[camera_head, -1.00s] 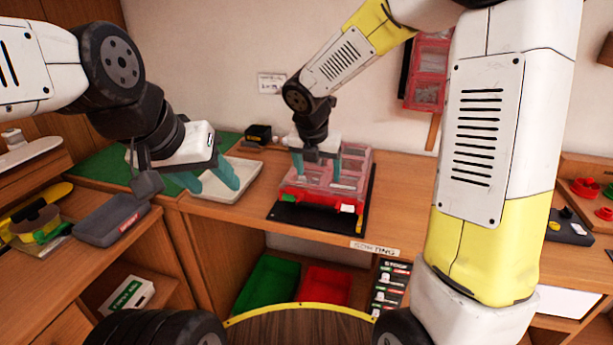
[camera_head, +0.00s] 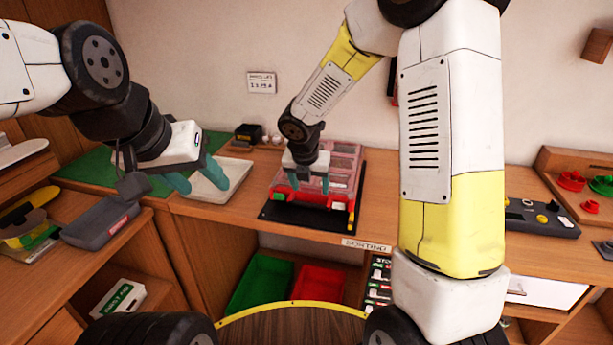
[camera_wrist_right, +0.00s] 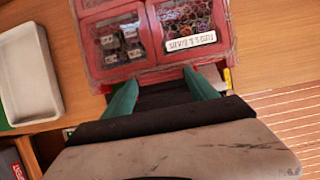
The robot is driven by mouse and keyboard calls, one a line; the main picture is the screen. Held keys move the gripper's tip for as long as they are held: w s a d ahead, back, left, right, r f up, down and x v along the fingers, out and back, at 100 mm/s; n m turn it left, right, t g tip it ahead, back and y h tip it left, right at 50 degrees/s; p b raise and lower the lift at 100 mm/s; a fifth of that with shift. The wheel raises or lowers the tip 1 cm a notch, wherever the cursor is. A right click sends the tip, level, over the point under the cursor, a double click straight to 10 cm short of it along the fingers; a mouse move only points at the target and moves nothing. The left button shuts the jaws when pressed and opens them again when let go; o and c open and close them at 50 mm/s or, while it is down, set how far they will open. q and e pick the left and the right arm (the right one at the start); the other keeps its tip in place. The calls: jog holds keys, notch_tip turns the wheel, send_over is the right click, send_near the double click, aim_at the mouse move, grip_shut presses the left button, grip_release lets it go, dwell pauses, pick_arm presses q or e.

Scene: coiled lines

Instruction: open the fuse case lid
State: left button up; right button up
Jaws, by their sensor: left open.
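The fuse case (camera_head: 343,165) is red with clear pinkish windows in its lid. It sits on a black mat on the wooden bench, and its lid looks shut. In the right wrist view the lid (camera_wrist_right: 127,67) fills the top, with an upside-down label (camera_wrist_right: 190,41) on one window. My right gripper (camera_head: 310,187) points down at the front part of the case, its teal fingers apart and seemingly empty. In the wrist view its fingers (camera_wrist_right: 161,93) flank the front edge; contact cannot be told. My left gripper (camera_head: 199,181) is open and empty over the white tray.
The white tray (camera_head: 226,184) stands left of the case. A grey case (camera_head: 98,221) lies on the left bench. Green (camera_head: 260,283) and red (camera_head: 317,288) bins sit below. A dark control box (camera_head: 541,217) stands at right; my right arm hides part of the bench.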

grip_shut()
jog(key=w+d+r+g, duration=0.1)
jog(key=w+r, duration=0.3)
jog(key=r, duration=0.6)
jog(key=w+d+r+g, duration=0.1)
jog(key=w+r, duration=0.3)
jog(key=r, duration=0.6)
jog(key=shift+w+d+y, duration=0.15)
jog(key=shift+d+y, duration=0.25)
jog(key=shift+d, duration=0.05)
